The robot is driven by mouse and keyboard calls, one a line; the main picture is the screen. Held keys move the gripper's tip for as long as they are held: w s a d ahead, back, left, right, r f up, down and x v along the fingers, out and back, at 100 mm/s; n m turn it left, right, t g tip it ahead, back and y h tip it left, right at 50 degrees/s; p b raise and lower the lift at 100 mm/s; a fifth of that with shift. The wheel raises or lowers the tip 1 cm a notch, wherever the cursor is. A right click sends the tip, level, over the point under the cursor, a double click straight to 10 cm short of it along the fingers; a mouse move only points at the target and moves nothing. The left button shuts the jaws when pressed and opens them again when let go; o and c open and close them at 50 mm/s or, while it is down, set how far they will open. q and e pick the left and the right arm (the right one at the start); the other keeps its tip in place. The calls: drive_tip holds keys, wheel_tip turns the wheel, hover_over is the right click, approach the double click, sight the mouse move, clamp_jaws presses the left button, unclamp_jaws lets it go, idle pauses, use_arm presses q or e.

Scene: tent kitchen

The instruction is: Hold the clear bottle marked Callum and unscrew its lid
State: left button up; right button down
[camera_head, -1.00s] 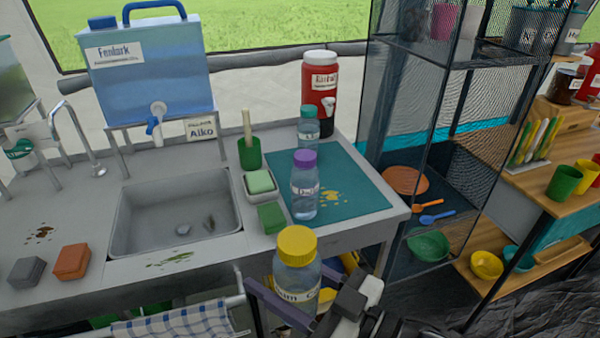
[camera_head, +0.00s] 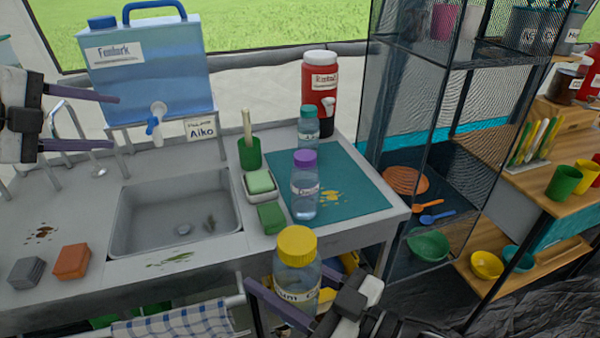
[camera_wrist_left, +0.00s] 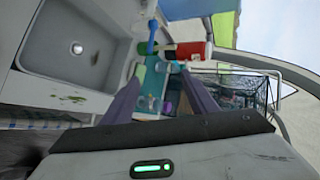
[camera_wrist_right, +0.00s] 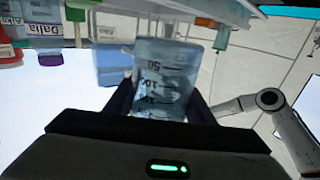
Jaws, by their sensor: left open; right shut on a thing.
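A clear bottle (camera_head: 296,282) with a yellow lid (camera_head: 297,245) is upright in front of the counter. Its label is partly covered; only letters like "um" show. My right gripper (camera_head: 285,298) is shut around its body; the right wrist view shows the bottle's graduated side (camera_wrist_right: 163,78) between the fingers. The lid is on the bottle. My left gripper (camera_head: 113,122) is open and empty, at the left beside the blue water container, well away from the bottle. In the left wrist view its fingers (camera_wrist_left: 162,88) are spread.
A purple-lidded bottle (camera_head: 304,190) and a teal-lidded bottle (camera_head: 308,125) stand on the teal mat (camera_head: 355,185). The sink (camera_head: 175,215), a sponge dish (camera_head: 258,187) and the blue water container (camera_head: 150,75) fill the counter. A mesh shelf (camera_head: 415,110) stands at right.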

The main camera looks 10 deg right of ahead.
use_arm(q)
drive_tip(key=s+d+r+m+g+h, duration=0.1)
drive_tip(key=s+d+m+g, duration=0.15)
drive_tip(key=d, duration=0.35)
drive_tip(key=s+d+r+m+g, duration=0.1)
drive_tip(key=s+d+r+m, duration=0.15)
drive_tip(key=d, duration=0.45)
drive_tip(key=m+g+y, duration=0.5)
drive_tip(key=m+y, duration=0.4)
drive_tip(key=m, duration=0.7)
hover_over(300, 239)
drive_tip(key=shift+w+d+f, duration=0.15)
drive_tip(key=shift+w+f, duration=0.1)
drive_tip(key=shift+f, duration=0.15)
drive_tip(key=shift+s+f+m, duration=0.3)
drive_tip(key=shift+m, duration=0.2)
drive_tip(key=f, duration=0.7)
drive_tip(key=shift+a+f, duration=0.2)
drive_tip(key=shift+f, duration=0.1)
drive_tip(key=shift+c, duration=0.3)
